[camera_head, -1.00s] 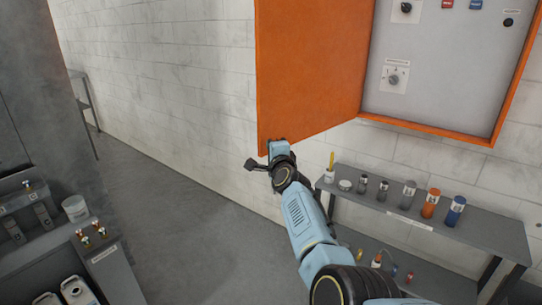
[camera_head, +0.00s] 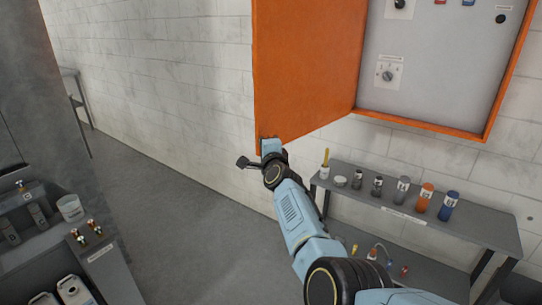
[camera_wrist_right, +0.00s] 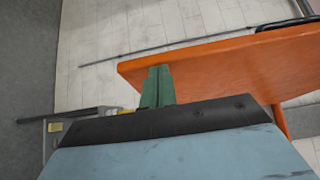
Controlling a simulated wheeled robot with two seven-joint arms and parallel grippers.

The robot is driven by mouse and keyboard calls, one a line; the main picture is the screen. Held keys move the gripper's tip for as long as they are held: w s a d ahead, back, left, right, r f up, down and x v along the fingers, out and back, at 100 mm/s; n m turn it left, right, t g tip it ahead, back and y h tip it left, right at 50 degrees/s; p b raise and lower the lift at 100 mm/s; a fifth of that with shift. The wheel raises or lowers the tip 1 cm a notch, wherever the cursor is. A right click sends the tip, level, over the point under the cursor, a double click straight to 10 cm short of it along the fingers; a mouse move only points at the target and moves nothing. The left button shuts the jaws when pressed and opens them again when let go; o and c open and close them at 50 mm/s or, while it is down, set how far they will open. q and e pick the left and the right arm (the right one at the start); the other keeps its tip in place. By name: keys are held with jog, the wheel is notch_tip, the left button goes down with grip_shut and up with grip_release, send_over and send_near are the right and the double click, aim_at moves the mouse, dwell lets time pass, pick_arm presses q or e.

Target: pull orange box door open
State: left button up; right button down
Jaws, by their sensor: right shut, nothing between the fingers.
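The orange box (camera_head: 425,124) is mounted on the white wall at the upper right in the head view. Its door (camera_head: 305,70) is swung wide open to the left, so the grey inner panel with a dial shows. My right gripper (camera_head: 271,147) is at the door's lower free corner in the head view. In the right wrist view its green fingers (camera_wrist_right: 157,88) are closed together, with nothing visible between them. They are against or very near the orange door panel (camera_wrist_right: 220,65); contact is unclear. My left gripper is not in view.
A grey shelf table (camera_head: 450,218) with several small bottles stands below the box, close to my right arm. A grey counter (camera_head: 95,255) with a white cup is at the lower left. The floor (camera_head: 190,215) between them is clear.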

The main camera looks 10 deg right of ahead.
jog(key=s+p, duration=1)
jog(key=s, duration=0.1)
jog(key=s+d+f+n+g+b, duration=0.1)
jog(key=s+f+n+g+b, duration=0.25)
jog(key=s+f, duration=0.8)
jog(key=s+f+n+g+b, duration=0.25)
jog(key=s+f+n, duration=0.2)
jog(key=f, duration=1.45)
jog(key=s+d+f+n+g+b, duration=0.1)
jog(key=s+f+n+g+b, duration=0.25)
jog(key=s+f, duration=0.85)
jog(key=s+d+f+n+g+b, duration=0.2)
jog(key=s+d+f, duration=0.1)
jog(key=s+f, duration=0.5)
jog(key=s+d+f+n+g+b, duration=0.3)
jog(key=s+f, duration=0.6)
jog(key=s, duration=0.6)
jog(key=s+d+f+n+g+h+b, duration=0.1)
jog(key=s+d+f+n+g+b, duration=0.1)
jog(key=s+f, duration=0.6)
jog(key=s+d+n+b, duration=0.1)
jog(key=s, duration=0.3)
jog(key=shift+s+d+f, duration=0.15)
jog(key=shift+f, duration=0.25)
jog(key=shift+n+g, duration=0.25)
